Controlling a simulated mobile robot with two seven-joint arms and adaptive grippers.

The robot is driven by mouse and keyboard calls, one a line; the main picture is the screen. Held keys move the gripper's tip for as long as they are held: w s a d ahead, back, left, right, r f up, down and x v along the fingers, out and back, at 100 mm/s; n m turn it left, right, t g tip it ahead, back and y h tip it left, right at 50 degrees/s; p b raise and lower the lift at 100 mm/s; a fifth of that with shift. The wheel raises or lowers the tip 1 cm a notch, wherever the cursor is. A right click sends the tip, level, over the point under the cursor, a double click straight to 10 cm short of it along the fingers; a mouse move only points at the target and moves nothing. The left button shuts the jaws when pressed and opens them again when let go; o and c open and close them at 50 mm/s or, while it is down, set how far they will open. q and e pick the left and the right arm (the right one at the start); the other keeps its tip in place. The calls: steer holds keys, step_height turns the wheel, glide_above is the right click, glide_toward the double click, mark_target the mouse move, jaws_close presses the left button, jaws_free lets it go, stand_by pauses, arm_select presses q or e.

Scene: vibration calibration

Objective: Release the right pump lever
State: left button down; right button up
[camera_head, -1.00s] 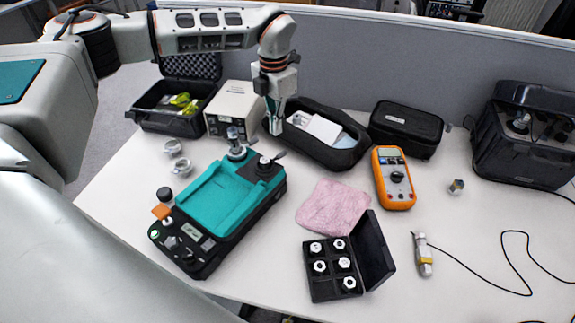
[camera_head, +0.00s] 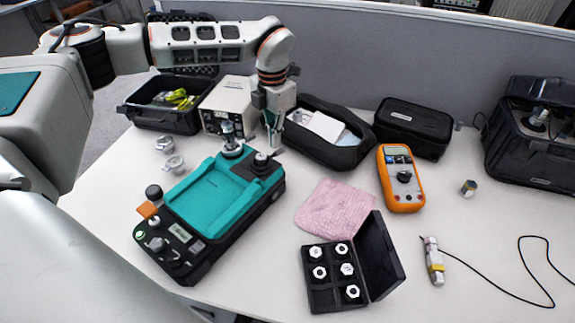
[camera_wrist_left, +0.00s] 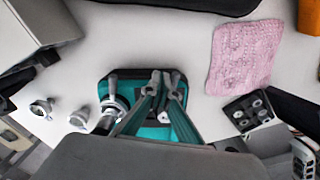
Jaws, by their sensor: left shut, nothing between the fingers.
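The teal and black pump unit (camera_head: 205,195) lies at the left of the table. It also shows in the left wrist view (camera_wrist_left: 140,74), partly covered by my fingers. At its far end are a left metal fitting (camera_head: 231,140) and a right fitting with its lever (camera_head: 262,161). My left gripper (camera_head: 275,147) is shut and empty, pointing down right at the right lever. In the left wrist view its fingertips (camera_wrist_left: 165,76) lie over the right end of the unit. Whether they touch the lever, I cannot tell. My right gripper is not in view.
A beige box (camera_head: 229,108) and an open black pouch (camera_head: 330,152) stand just behind the gripper. A pink cloth (camera_head: 327,208), an orange multimeter (camera_head: 401,180) and an open case of weights (camera_head: 318,297) lie to the right.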

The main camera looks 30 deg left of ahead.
arm_select(q)
steer(key=d+m+b, duration=0.1)
steer(key=m, duration=0.1)
steer(key=d+m+b, duration=0.1)
steer(key=m, duration=0.1)
steer(key=shift+s+d+f+b, duration=0.2)
steer(key=shift+d+f+b, duration=0.1)
steer(key=shift+f+b, duration=0.05)
steer(key=s+d+m+p, duration=0.4)
steer(key=s+m+p, duration=0.1)
steer(key=m, duration=0.7)
step_height(320, 180, up, 8)
steer(key=p, duration=0.5)
steer(key=shift+f+p, duration=0.2)
steer(key=shift+p, duration=0.15)
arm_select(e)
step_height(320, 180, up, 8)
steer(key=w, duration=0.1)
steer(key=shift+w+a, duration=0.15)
